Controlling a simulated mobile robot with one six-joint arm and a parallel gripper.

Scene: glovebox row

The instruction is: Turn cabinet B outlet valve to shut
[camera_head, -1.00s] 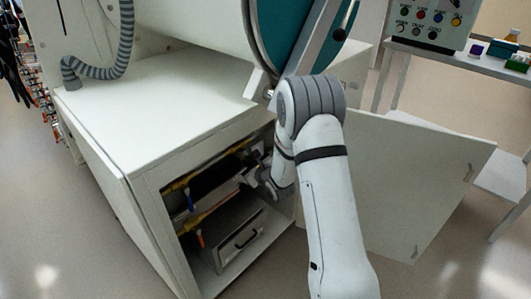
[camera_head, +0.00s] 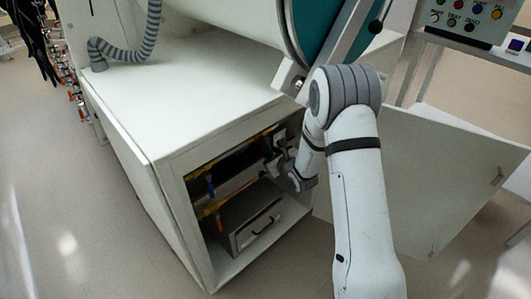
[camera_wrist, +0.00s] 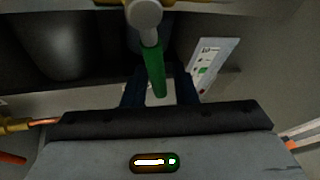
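A valve with a green lever (camera_wrist: 153,70) on a round grey hub (camera_wrist: 144,14) shows in the wrist view; the lever points toward my gripper. My gripper (camera_wrist: 160,88) has two dark fingers standing apart, one on each side of the lever's free end. I cannot tell whether either finger touches it. In the head view my gripper (camera_head: 272,158) is inside the open cabinet (camera_head: 160,195), partly hidden by my arm. The green lever cannot be made out there. No label naming the valve is readable.
In the head view a blue lever (camera_head: 210,185) and a red lever (camera_head: 218,222) hang at the cabinet's left inside. A grey box (camera_head: 240,232) with a handle sits below. The open door (camera_head: 430,180) stands right of my arm. A label card (camera_wrist: 212,66) shows in the wrist view.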

